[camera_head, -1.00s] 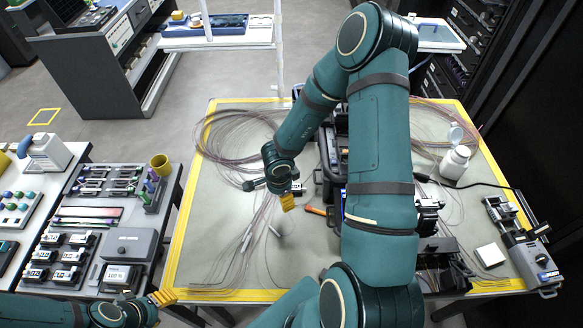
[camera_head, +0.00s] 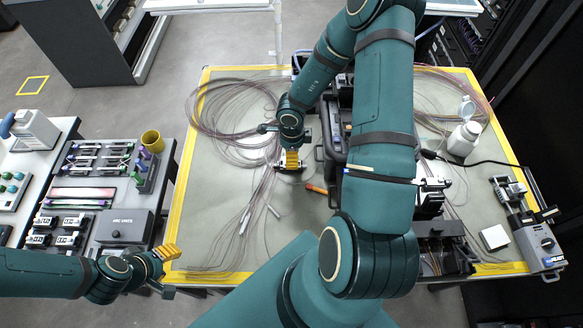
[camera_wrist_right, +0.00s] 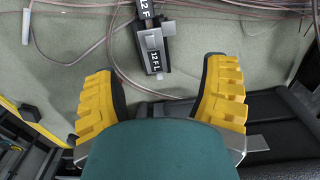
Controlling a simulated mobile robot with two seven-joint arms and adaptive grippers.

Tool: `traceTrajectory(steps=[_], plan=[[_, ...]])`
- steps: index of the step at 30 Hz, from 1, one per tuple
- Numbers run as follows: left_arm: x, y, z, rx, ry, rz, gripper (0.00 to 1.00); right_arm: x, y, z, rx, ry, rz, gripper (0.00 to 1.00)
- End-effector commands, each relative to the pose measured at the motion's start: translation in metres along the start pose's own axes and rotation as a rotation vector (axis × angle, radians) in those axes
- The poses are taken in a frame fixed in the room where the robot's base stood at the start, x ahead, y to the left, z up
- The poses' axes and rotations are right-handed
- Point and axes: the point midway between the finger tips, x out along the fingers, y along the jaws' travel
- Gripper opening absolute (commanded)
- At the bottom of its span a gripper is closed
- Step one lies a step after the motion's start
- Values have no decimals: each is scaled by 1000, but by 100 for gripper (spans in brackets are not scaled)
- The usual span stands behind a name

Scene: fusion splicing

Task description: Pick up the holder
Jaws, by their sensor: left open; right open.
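A small black and silver holder (camera_head: 281,168) lies on the mat of the middle table, beside the dark case. In the right wrist view the holder (camera_wrist_right: 152,48) lies just beyond the fingertips, with "12 F L" lettering on it. My right gripper (camera_head: 291,160) is over the holder and partly hides it. In the right wrist view the yellow fingers of this gripper (camera_wrist_right: 164,75) are spread wide with nothing between them. My left gripper (camera_head: 167,264) is open and empty over the gap between the left table and the mat.
Loose fibre coils (camera_head: 235,125) lie around the holder. A dark case (camera_head: 331,158) stands right of it, and an orange-handled tool (camera_head: 317,189) lies nearby. More holders (camera_head: 68,222) sit on the left table (camera_head: 82,260). A white bottle (camera_head: 463,139) stands at right.

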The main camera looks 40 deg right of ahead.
Motion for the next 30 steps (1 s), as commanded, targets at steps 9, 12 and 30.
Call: traceTrajectory(steps=[9,12,30], plan=[[15,-5,2,0,0,-3,47,30,5,1,-3,0,2,73],[24,-8,3,-1,0,-5,47,45,9,1,-2,1,2,73],[29,-10,4,0,0,-6,47,59,8,1,-1,0,0,18]])
